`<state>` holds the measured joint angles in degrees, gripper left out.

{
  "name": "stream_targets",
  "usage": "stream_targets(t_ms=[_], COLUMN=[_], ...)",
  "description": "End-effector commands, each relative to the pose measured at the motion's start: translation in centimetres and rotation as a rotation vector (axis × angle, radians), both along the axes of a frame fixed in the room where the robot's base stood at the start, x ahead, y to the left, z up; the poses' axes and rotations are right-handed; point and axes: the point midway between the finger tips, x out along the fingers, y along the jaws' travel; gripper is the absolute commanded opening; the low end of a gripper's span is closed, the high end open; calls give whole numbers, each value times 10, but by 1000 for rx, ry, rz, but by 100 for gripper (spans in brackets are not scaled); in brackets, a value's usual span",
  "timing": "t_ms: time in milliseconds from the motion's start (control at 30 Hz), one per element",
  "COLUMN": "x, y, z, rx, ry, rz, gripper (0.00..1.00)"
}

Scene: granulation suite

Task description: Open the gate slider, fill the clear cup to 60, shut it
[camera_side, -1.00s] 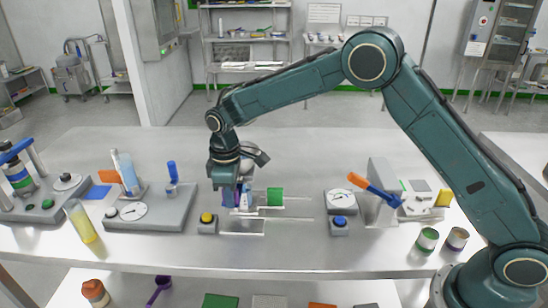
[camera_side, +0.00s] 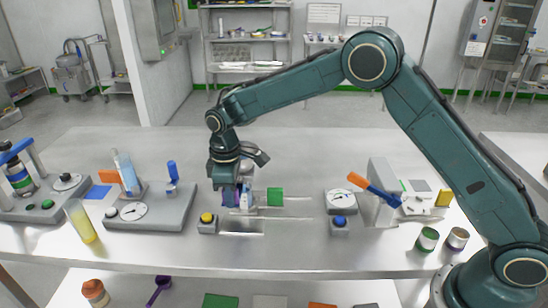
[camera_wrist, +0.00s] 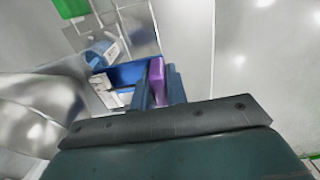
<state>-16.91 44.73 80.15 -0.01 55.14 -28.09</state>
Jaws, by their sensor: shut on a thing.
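My gripper (camera_side: 232,200) points down over the middle of the table. In the wrist view its fingers (camera_wrist: 157,88) are shut on a narrow purple piece (camera_wrist: 156,70); this purple piece also shows in the side view (camera_side: 230,198). I cannot tell for sure whether it is the gate slider's handle. Close beside it in the wrist view are a blue bar (camera_wrist: 127,73) and a blue round item (camera_wrist: 97,54) with a white label. A green block (camera_side: 275,197) sits on thin rails just right of my gripper. I cannot single out the clear cup or read a fill level.
A yellow-button box (camera_side: 207,222) and a blue-button box (camera_side: 339,226) stand near the front, with a dial (camera_side: 341,202) by the latter. A tilted tube of yellow liquid (camera_side: 81,222) and a grey dial station (camera_side: 150,210) are left.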

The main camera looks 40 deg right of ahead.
Motion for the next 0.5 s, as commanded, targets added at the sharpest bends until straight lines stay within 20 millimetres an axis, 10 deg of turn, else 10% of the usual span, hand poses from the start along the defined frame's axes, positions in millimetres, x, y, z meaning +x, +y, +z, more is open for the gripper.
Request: stream_targets(t_ms=[500], x=[-4], y=[-6], z=[3], rx=[1], ry=[-6], rz=[-3], gripper=[0])
